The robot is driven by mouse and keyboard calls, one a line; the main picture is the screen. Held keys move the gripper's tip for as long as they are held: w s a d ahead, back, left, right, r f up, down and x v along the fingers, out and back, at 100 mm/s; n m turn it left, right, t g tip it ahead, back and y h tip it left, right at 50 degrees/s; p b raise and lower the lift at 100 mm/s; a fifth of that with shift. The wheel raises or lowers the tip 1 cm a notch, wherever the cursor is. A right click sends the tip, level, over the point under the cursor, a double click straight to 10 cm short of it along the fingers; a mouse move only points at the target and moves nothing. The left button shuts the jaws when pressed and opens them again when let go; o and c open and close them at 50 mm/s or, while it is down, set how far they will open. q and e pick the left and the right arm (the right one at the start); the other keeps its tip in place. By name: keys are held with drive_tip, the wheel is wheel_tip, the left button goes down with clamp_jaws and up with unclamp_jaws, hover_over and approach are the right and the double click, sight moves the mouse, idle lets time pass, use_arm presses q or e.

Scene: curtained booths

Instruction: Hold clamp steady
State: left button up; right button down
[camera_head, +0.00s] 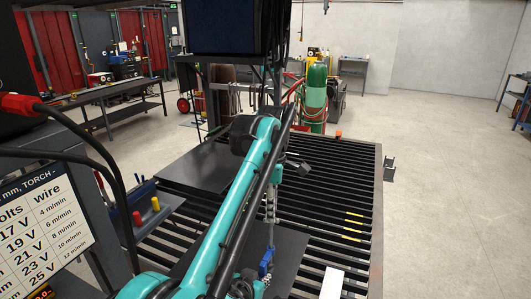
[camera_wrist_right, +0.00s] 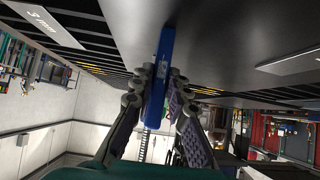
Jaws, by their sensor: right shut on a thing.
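The blue clamp (camera_head: 265,262) is at the near part of the slatted table, over a dark plate (camera_head: 290,245). In the right wrist view its blue bar (camera_wrist_right: 163,52) runs between the fingers of my right gripper (camera_wrist_right: 157,88), which is shut on it. The bar's far end reaches the dark plate's surface; whether it touches is unclear. My arm hides part of the plate.
The slatted table (camera_head: 376,215) has another dark plate (camera_head: 195,165) at left. A white label (camera_head: 332,283) is at its near edge. A rack with red and yellow handles (camera_head: 155,204) and a settings board (camera_head: 40,230) stand left. The floor at right is mostly clear.

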use_arm(q)
drive_tip(key=m, duration=0.4)
drive_tip(key=shift+m, duration=0.3)
drive_tip(key=m, duration=0.5)
drive_tip(key=shift+m, duration=1)
drive_tip(key=m, duration=0.2)
drive_tip(key=shift+m, duration=0.4)
drive_tip(key=m, duration=0.9)
